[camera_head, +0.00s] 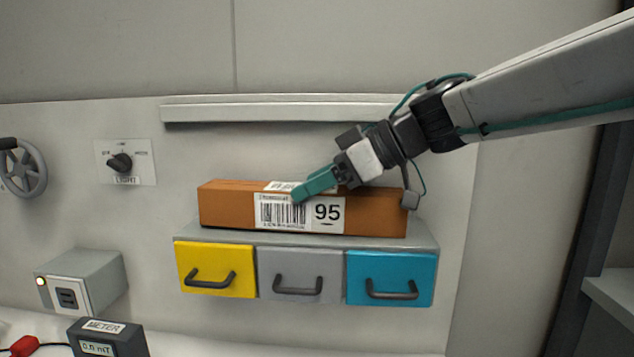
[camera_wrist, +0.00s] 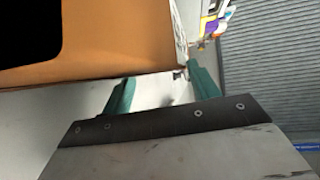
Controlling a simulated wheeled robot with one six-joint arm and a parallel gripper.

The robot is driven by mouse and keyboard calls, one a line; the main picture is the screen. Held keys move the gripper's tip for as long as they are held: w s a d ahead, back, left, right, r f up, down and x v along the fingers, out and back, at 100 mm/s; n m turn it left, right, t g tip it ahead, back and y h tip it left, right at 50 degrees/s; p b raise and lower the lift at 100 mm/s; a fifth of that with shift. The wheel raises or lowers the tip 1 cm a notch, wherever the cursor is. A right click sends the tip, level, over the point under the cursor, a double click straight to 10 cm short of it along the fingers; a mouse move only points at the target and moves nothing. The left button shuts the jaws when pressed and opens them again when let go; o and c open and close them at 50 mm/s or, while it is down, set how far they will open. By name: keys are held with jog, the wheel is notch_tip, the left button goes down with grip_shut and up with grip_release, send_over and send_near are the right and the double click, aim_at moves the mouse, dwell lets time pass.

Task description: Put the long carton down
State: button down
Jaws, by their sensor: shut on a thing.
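The long carton (camera_head: 230,206) is orange-brown, with a barcode label and a "95" label on its front. It lies lengthwise, level, over the top of the drawer unit (camera_head: 420,236); I cannot tell whether it rests on it or hangs just above. My gripper (camera_head: 302,192) comes in from the right, its teal fingers at the carton's upper middle, shut on it. In the wrist view the carton (camera_wrist: 110,45) fills the upper left, and the two teal fingers of my gripper (camera_wrist: 162,88) reach its edge. The exact contact is partly hidden.
The drawer unit has yellow (camera_head: 215,265), grey (camera_head: 300,268) and blue (camera_head: 391,270) drawers with dark handles. A ledge (camera_head: 270,109) runs above the carton. A light switch (camera_head: 122,162), a grey box (camera_head: 80,280) and a meter (camera_head: 105,340) are at left.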

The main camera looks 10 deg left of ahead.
jog(key=c, duration=0.7)
grip_release()
jog(key=shift+f, duration=0.15)
jog(key=shift+o, duration=0.2)
jog(key=shift+d, duration=0.1)
notch_tip(320, 180, up, 6)
send_over(386, 196)
jog(key=shift+w, duration=0.1)
